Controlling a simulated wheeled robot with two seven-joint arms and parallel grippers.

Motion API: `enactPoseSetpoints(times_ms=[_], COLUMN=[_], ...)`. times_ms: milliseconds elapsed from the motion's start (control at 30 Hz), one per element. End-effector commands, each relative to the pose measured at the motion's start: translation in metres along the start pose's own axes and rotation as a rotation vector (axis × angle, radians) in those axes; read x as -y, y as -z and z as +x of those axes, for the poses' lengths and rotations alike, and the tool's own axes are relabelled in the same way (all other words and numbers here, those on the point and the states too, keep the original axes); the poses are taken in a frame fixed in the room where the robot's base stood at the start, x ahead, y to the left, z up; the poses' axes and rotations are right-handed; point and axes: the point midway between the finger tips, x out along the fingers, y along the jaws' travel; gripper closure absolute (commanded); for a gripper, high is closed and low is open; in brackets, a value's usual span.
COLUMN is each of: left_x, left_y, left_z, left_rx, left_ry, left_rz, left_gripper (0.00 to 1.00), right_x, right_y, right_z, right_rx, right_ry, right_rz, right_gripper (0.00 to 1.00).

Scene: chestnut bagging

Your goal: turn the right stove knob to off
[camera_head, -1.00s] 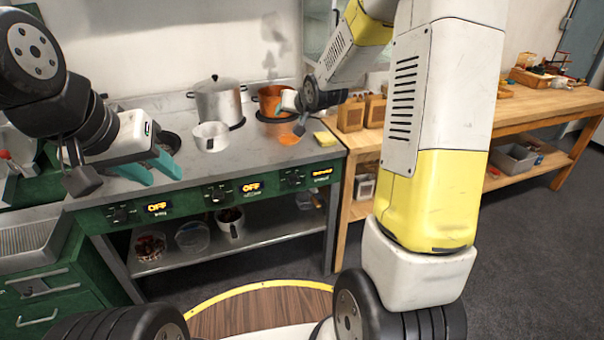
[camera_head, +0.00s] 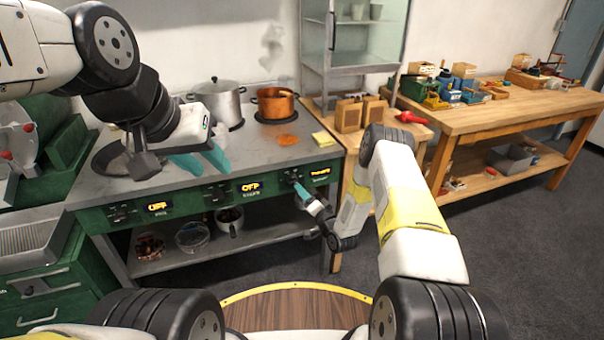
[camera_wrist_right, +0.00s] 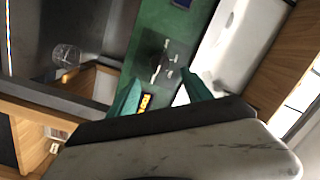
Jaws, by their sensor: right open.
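The right stove knob (camera_head: 293,176) is on the green front panel, left of a lit display (camera_head: 320,172) whose orange word I cannot read clearly. In the right wrist view the knob (camera_wrist_right: 160,68) shows on its dark plate, just beyond the fingertips. My right gripper (camera_head: 301,191) is at the panel in front of this knob. In the wrist view its teal fingers (camera_wrist_right: 161,92) are apart, with nothing between them; contact with the knob cannot be told. My left gripper (camera_head: 200,160) is open and empty over the stove's left part.
The other two displays (camera_head: 157,207) (camera_head: 250,187) read OFF. A steel pot (camera_head: 219,103) and a copper pot (camera_head: 274,103) stand at the back of the stove. A yellow sponge (camera_head: 322,138) lies at the right edge. A wooden bench (camera_head: 500,118) is at right.

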Motion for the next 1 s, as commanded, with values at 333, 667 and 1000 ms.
enactPoseSetpoints(times_ms=[333, 667, 1000], left_x=[0.0, 0.0, 0.0], left_y=[0.0, 0.0, 0.0], left_z=[0.0, 0.0, 0.0], left_rx=[0.0, 0.0, 0.0], left_ry=[0.0, 0.0, 0.0], left_rz=[0.0, 0.0, 0.0], left_gripper=[0.64, 0.64, 0.64], right_x=[0.001, 0.0, 0.0], right_y=[-0.002, -0.001, -0.001], right_z=[0.044, 0.076, 0.077], right_rx=[-0.001, -0.002, -0.002], right_ry=[0.007, 0.004, 0.003], right_rz=[0.002, 0.003, 0.003], right_gripper=[0.42, 0.42, 0.6])
